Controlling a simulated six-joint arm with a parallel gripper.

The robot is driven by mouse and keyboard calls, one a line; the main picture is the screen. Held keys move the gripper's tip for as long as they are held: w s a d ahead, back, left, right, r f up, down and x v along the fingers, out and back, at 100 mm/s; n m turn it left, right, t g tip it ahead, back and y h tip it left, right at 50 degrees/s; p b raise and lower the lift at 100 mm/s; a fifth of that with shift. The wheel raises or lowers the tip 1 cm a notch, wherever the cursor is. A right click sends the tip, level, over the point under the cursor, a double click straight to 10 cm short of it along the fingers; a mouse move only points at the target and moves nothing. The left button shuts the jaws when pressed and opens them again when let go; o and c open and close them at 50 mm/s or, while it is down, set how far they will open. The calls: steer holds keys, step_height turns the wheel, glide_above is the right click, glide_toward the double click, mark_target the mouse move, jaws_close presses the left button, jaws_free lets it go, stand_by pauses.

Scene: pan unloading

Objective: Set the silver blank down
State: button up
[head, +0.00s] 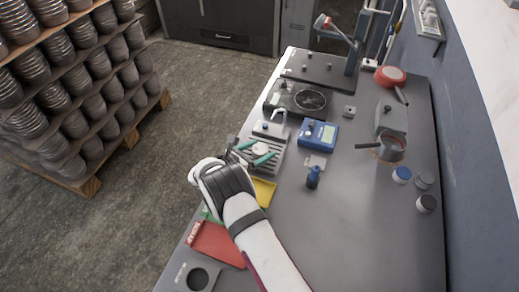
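The silver blank (260,148) is a small pale round disc in the middle of the head view. My gripper (257,151) reaches in from the lower left of it, with one teal finger on each side of the disc. The fingers look closed on its edges. Below and around the blank is a light grey ribbed plate (263,168) on the bench. From this angle I cannot tell whether the blank touches the plate or hangs just above it. My wrist and arm hide part of the bench in front.
On the grey bench (335,235), a blue device with a display (318,134) and a small blue bottle (313,178) stand right of the plate. A dark unit with a round grille (299,99) is behind. Red (217,244) and yellow (265,191) trays lie near my arm. The front right is clear.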

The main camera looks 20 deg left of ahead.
steer(key=shift+o, duration=0.6)
steer(key=shift+r, duration=0.1)
steer(key=v, duration=1.2)
steer(key=s+d+r+m+g+h, duration=0.15)
steer(key=d+r+m+g, duration=0.4)
steer(key=d, duration=0.55)
steer(key=d+r+m+g+h, duration=0.25)
steer(key=d+r+m, duration=0.35)
steer(key=d+m, duration=0.4)
steer(key=s+d+r+m+g+y, duration=0.4)
steer(key=s+d+m+g+y, duration=0.1)
steer(key=s+d+m, duration=0.7)
steer(key=s+a+m+y, duration=0.2)
steer(key=s+m+y, duration=0.3)
steer(key=s+m, duration=0.4)
steer(key=s, duration=0.3)
steer(key=shift+s+a+r+m+y, duration=0.25)
steer(key=shift+s+a+m+y, duration=0.1)
steer(key=shift+s+a+y, duration=0.05)
